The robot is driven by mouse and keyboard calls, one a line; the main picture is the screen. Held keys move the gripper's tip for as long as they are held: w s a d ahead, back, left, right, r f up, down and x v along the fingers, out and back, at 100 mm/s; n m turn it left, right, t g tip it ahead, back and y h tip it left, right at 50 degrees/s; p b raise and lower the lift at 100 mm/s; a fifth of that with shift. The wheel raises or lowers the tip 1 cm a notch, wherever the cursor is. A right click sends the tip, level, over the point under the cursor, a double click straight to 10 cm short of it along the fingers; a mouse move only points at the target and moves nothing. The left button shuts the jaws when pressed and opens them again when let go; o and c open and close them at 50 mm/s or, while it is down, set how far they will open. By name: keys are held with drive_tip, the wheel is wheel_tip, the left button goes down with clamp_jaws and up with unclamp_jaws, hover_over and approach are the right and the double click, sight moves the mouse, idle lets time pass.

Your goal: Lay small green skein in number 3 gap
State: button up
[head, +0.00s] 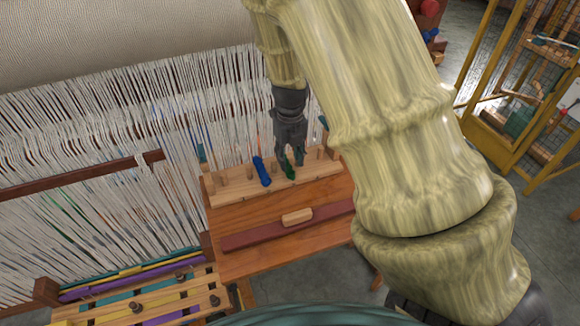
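The small green skein (291,172) lies on the pegged wooden rack (230,190), in a gap between upright pegs right of the middle. Gap numbers are too small to read. My gripper (290,158) points down right above the green skein. Its fingers look spread, one on each side of the skein's upper end. I cannot tell whether they touch it. The fingers and wrist hide part of the skein and the pegs behind.
A blue skein (262,171) lies in a gap to the left. A wooden block (297,216) sits on a dark red bar (250,238) in front of the rack. The loom's white threads (80,130) hang close behind and left. A slatted bench (140,300) stands at lower left.

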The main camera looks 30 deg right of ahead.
sight(291, 169)
wheel_tip(291, 169, up, 7)
drive_tip(key=shift+r+b, duration=0.2)
drive_tip(key=shift+b, duration=0.15)
drive_tip(key=shift+s+d, duration=0.1)
drive_tip(key=shift+d, duration=0.05)
